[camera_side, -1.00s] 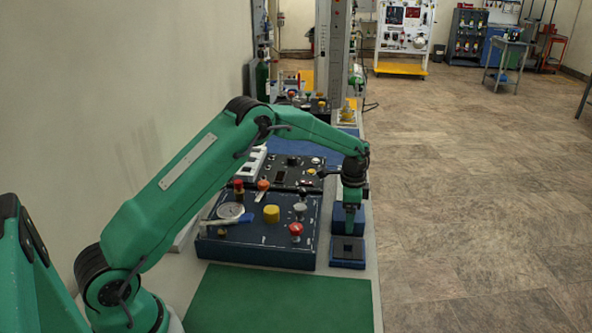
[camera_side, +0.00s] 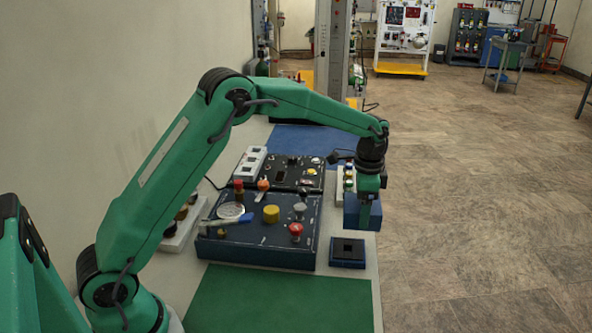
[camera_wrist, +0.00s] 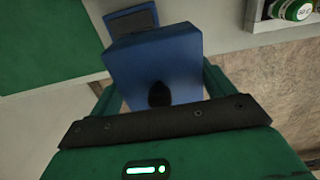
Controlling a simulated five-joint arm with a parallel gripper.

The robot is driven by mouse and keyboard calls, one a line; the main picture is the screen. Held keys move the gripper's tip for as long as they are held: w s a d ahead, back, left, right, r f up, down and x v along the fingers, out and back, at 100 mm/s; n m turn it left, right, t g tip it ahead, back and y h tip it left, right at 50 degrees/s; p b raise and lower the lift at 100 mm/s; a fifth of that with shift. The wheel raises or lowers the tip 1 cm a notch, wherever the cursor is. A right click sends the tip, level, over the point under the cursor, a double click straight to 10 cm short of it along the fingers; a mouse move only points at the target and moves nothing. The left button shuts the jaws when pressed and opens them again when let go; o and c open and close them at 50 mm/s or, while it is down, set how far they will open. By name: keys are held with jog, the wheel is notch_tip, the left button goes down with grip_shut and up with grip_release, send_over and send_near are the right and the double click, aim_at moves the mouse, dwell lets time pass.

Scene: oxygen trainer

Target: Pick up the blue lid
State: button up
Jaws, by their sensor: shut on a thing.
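The blue lid (camera_side: 354,211) is a plain blue box shape held at the right edge of the table in the side view. It also fills the middle of the wrist view (camera_wrist: 150,58), with a dark round spot on its near face. My gripper (camera_side: 367,213) points down and is shut on it, with a green finger on each side in the wrist view (camera_wrist: 160,88). The lid appears raised above the table. A small dark blue box with a square opening (camera_side: 347,263) sits on the table in front of it, apart from the lid.
A dark blue panel with knobs and a gauge (camera_side: 262,255) lies left of the lid. A black panel (camera_side: 283,178) and a white strip (camera_side: 248,163) are behind it. A green mat (camera_side: 275,300) is clear in front. The table's right edge is close.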

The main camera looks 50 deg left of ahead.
aim_at(353, 212)
jog(key=shift+s+d+r, duration=0.35)
jog(key=shift+d+r, duration=0.1)
jog(key=shift+d, duration=0.25)
jog(key=shift+s+d+r, duration=0.35)
jog(key=shift+d+r, duration=0.1)
jog(key=shift+d, duration=0.2)
jog(key=shift+s+a+r, duration=0.15)
jog(key=shift+s+a, duration=0.35)
jog(key=shift+s, duration=0.3)
jog(key=shift+s+a+r, duration=0.15)
jog(key=shift+s+a, duration=0.3)
jog(key=shift+s, duration=0.3)
jog(key=shift+f, duration=0.15)
jog(key=shift+f, duration=2.35)
jog(key=shift+f, duration=2.2)
jog(key=o, duration=0.9)
